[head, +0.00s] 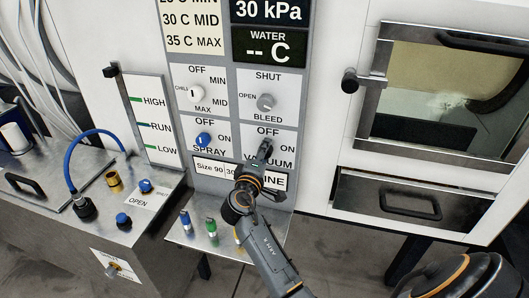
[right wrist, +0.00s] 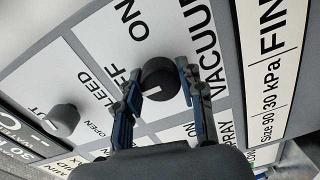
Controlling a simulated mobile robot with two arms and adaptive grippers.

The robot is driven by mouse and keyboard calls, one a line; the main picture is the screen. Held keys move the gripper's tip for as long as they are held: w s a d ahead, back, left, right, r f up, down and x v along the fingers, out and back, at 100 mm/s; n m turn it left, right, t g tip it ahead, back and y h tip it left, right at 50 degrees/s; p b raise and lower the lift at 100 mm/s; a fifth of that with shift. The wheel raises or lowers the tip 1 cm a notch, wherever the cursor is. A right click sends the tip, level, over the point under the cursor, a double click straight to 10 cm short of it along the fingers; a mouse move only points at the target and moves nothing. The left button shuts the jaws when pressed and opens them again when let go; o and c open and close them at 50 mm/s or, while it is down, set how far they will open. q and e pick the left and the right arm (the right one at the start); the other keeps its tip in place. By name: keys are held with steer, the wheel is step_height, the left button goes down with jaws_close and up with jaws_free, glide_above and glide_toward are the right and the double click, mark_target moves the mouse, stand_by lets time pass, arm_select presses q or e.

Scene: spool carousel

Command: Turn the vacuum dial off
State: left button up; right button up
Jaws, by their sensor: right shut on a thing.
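The vacuum dial (right wrist: 160,75) is a dark round knob on a white label panel marked OFF, ON and VACUUM. In the right wrist view it sits between the two fingers of my right gripper (right wrist: 161,91), which is shut on it. A pale mark shows at the dial's lower-left edge, but I cannot tell for sure where its pointer stands. In the head view my right gripper (head: 265,150) reaches up to the vacuum panel (head: 283,133) and hides most of the dial. My left gripper is in neither view.
Above the vacuum panel is the grey bleed dial (head: 266,102). To the left are the blue spray dial (head: 203,139) and the white chill dial (head: 195,93). A small shelf (head: 190,239) with several coloured pegs juts out below. A windowed door (head: 365,95) stands at right.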

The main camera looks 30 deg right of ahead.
steer(key=shift+r, duration=0.1)
steer(key=o, duration=1.2)
steer(key=shift+s+a, duration=0.1)
steer(key=v, duration=0.7)
